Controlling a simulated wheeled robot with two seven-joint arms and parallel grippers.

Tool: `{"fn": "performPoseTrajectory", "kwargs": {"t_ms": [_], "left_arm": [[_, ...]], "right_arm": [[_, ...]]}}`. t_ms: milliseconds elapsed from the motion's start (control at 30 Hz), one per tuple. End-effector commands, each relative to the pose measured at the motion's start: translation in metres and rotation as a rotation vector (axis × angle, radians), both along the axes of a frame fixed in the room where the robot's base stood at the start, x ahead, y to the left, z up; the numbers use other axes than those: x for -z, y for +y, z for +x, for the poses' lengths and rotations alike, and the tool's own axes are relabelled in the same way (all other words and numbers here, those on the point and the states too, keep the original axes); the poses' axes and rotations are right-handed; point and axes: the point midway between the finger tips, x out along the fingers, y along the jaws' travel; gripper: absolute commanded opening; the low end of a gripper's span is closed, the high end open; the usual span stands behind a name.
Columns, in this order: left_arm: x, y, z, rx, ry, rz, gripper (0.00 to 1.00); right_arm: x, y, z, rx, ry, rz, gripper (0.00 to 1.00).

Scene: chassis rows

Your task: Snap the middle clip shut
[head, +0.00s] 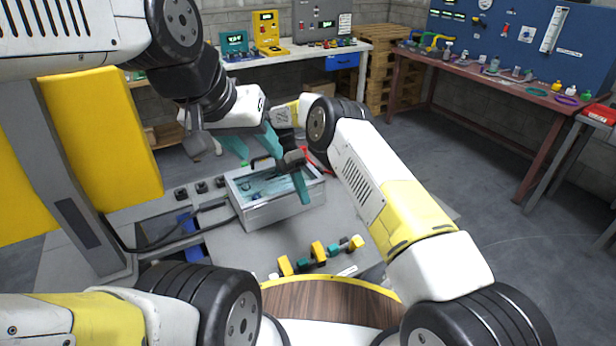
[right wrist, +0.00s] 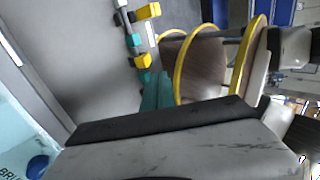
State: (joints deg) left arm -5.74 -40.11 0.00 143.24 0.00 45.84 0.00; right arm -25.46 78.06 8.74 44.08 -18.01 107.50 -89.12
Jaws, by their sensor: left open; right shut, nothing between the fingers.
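An open grey metal chassis box (head: 283,212) with a teal inside stands on the bench. My right gripper (head: 304,198) is shut and empty, its teal fingers pointing down over the box's right part. Its finger shows small in the right wrist view (right wrist: 156,92). My left gripper (head: 256,152) is open, its teal fingers apart above the back left of the box. In front of the box is a row of yellow and teal pieces; its middle yellow piece (head: 318,251) also shows in the right wrist view (right wrist: 142,61). I cannot make out which part is the middle clip or its state.
Dark cables (head: 160,247) run along the bench left of the box, near several small black blocks (head: 201,187). A red part (head: 306,153) is behind the box. A yellow-rimmed round wooden surface (head: 325,300) is at the front. The grey bench right of the box looks clear.

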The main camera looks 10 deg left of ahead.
Motion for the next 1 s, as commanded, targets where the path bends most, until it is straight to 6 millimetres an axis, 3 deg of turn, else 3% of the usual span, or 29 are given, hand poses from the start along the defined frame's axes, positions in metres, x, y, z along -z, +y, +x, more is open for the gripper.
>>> {"fn": "performPoseTrajectory", "kwargs": {"t_ms": [667, 767, 1000], "left_arm": [[0.000, 0.000, 0.000, 0.000, 0.000, 0.000, 0.47], [0.000, 0.000, 0.000, 0.000, 0.000, 0.000, 0.47], [0.000, 0.000, 0.000, 0.000, 0.000, 0.000, 0.47]], "right_arm": [[-0.014, 0.003, 0.010, 0.015, -0.019, 0.001, 0.00], [-0.037, -0.003, 0.017, 0.063, -0.074, 0.002, 0.00], [-0.131, -0.039, 0.028, 0.308, -0.311, 0.004, 0.00]]}}
